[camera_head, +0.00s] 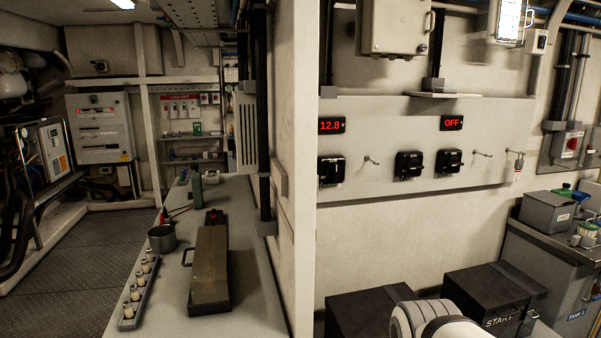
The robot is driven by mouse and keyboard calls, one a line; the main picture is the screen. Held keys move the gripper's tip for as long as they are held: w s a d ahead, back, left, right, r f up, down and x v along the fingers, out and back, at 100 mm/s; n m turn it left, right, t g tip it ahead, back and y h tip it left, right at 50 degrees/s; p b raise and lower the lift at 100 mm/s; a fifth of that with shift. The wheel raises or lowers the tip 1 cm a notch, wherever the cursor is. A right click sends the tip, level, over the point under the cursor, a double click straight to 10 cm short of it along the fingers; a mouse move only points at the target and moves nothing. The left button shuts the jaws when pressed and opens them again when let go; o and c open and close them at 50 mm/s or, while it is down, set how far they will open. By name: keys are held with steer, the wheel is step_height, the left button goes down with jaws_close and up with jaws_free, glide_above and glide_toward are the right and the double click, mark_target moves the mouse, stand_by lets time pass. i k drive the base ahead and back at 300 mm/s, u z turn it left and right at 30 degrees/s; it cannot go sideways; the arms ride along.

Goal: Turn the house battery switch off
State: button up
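A pale panel (380,112) on the wall right of the white column carries several black switches. The left switch (331,171) sits below a red display (331,125) reading 12.8. The middle switch (409,165) has no display directly above it. The right switch (449,162) sits below a red display (452,123) reading OFF. The switch labels are too small to read, so I cannot tell which is the house battery switch. A white, rounded part of my own arm shows at the bottom, below the panel. My gripper is not in view.
Black battery boxes (490,289) stand below the panel, one marked START. Small hooks (371,160) stick out beside the switches. A grey cabinet (548,262) stands at the right. Left of the column, a bench (258,300) holds a long metal box (209,270) and a pot (161,239).

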mark_target(333, 171)
steer(key=z, duration=0.05)
steer(key=i, duration=1)
steer(key=u, duration=0.05)
